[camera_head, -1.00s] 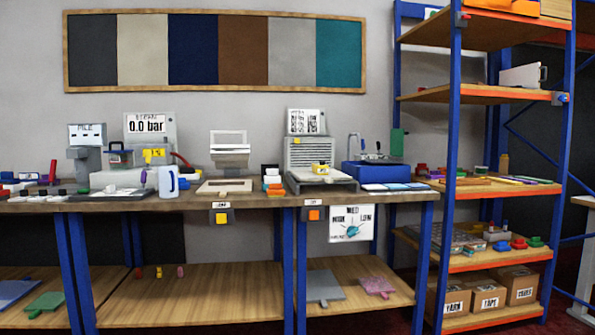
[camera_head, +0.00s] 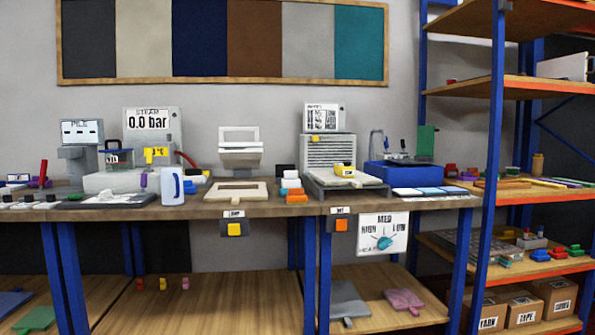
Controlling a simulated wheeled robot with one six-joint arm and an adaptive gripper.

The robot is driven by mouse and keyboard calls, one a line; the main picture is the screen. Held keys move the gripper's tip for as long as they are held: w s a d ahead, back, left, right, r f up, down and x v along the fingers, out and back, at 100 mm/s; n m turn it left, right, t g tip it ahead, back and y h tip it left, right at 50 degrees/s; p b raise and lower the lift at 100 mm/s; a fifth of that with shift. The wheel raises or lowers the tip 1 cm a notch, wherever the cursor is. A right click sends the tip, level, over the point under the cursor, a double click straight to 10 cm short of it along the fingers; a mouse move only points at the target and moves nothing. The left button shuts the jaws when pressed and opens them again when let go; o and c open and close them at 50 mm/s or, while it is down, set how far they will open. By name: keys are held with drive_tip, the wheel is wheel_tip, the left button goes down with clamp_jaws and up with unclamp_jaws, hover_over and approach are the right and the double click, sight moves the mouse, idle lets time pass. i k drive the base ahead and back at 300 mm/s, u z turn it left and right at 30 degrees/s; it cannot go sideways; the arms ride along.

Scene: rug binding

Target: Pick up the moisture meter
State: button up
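I cannot tell for sure which object is the moisture meter. A small yellow device with a dark-marked pale face (camera_head: 157,155) stands on the left part of the workbench (camera_head: 262,207), by the steam unit (camera_head: 168,125). Another small yellow block with a pale label (camera_head: 344,171) sits on the grey plate of the slatted machine (camera_head: 328,151) at the middle right. Both are too small to read clearly. No gripper or arm shows in the view.
A white jug (camera_head: 172,187) stands near the bench's front edge. A pale frame (camera_head: 236,192), several coloured blocks and a blue machine (camera_head: 403,173) also occupy the bench. A blue-posted shelf rack (camera_head: 490,190) stands at the right. Boards lie on the lower shelf (camera_head: 240,300).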

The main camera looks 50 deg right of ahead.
sight(340, 170)
drive_tip(key=z, duration=0.05)
drive_tip(key=i, duration=0.85)
drive_tip(key=z, duration=1.1)
drive_tip(key=i, duration=0.7)
drive_tip(key=z, duration=0.8)
